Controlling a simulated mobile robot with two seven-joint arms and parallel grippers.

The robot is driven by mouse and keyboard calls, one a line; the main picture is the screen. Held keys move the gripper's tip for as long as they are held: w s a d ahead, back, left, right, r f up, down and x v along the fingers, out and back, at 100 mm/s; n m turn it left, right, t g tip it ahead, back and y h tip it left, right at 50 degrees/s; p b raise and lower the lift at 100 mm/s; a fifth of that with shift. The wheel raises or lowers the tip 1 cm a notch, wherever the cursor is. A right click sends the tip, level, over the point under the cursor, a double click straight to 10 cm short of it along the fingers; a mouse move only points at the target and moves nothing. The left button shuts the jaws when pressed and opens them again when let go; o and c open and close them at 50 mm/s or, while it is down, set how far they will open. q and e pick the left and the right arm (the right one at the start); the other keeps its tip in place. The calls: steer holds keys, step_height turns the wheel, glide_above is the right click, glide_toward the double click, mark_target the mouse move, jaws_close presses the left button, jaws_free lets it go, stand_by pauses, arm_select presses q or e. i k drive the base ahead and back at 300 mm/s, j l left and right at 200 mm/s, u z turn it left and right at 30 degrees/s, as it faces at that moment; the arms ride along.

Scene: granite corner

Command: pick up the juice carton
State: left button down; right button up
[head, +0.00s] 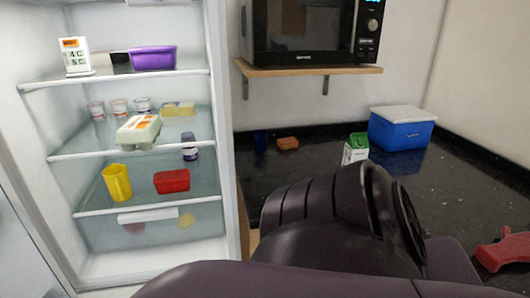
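Two cartons are in the head view. A small white carton with a green top (356,149) stands upright on the dark counter, left of a blue cooler. A white carton with an orange patch and dark marks (76,58) stands on the fridge's top shelf at the left. I cannot tell for sure from the print which one holds juice. My dark arm links fill the lower middle and hide part of the counter in front of the green-topped carton. Neither of my grippers shows clearly, and nothing is seen touching either carton.
The open fridge (148,150) holds a purple tub (153,58), an egg carton (138,130), a yellow jug (117,182) and a red tub (172,181). A blue cooler (401,133) and orange-brown block (287,143) stand on the counter. A microwave shelf (308,71) overhangs it. A red object (503,251) lies right.

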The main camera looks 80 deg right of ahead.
mark_target(357, 147)
steer(key=z, duration=1.4)
